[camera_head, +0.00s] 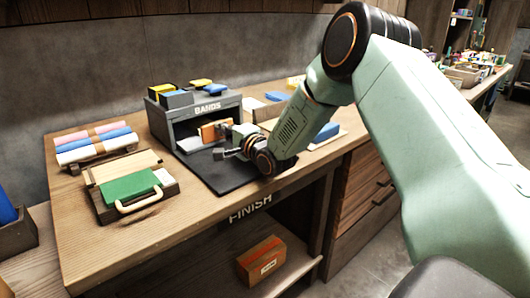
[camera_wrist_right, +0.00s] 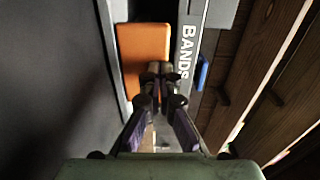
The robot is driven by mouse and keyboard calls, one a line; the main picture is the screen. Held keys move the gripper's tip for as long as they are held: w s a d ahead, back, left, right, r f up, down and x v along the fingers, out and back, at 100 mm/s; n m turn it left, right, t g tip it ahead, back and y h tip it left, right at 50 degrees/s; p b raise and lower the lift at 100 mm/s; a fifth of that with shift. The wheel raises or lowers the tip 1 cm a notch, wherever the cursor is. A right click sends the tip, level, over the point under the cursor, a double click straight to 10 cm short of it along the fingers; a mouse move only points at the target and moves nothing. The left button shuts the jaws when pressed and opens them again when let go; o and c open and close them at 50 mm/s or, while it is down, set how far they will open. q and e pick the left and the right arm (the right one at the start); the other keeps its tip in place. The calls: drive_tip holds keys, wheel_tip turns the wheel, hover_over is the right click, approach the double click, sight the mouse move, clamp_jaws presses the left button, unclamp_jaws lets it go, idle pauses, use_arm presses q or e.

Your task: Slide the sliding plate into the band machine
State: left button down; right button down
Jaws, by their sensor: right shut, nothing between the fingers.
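The band machine (camera_head: 207,108) is a dark grey open-fronted box marked BANDS on the bench. In the right wrist view its lettered front edge (camera_wrist_right: 188,55) runs along the right of the orange block. An orange block (camera_head: 211,131) stands at its opening and also shows in the wrist view (camera_wrist_right: 143,48). A pale flat plate (camera_head: 188,144) lies low in the opening; I cannot tell for sure that it is the sliding plate. My right gripper (camera_head: 222,143) is shut and empty at the opening, its fingertips (camera_wrist_right: 160,70) close to the orange block. My left gripper is not in view.
A dark mat (camera_head: 222,180) lies before the machine. Left of it are a wooden holder with a green piece (camera_head: 130,186) and a rack of coloured rolls (camera_head: 95,145). Blue and yellow blocks sit on top of the machine. A red-brown box (camera_head: 262,262) stands on the lower shelf.

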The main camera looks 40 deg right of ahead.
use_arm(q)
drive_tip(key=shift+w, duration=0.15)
use_arm(e)
drive_tip(key=shift+w+d+r, duration=0.1)
drive_tip(key=shift+r, duration=0.05)
drive_tip(key=shift+r, duration=0.15)
idle(0.3)
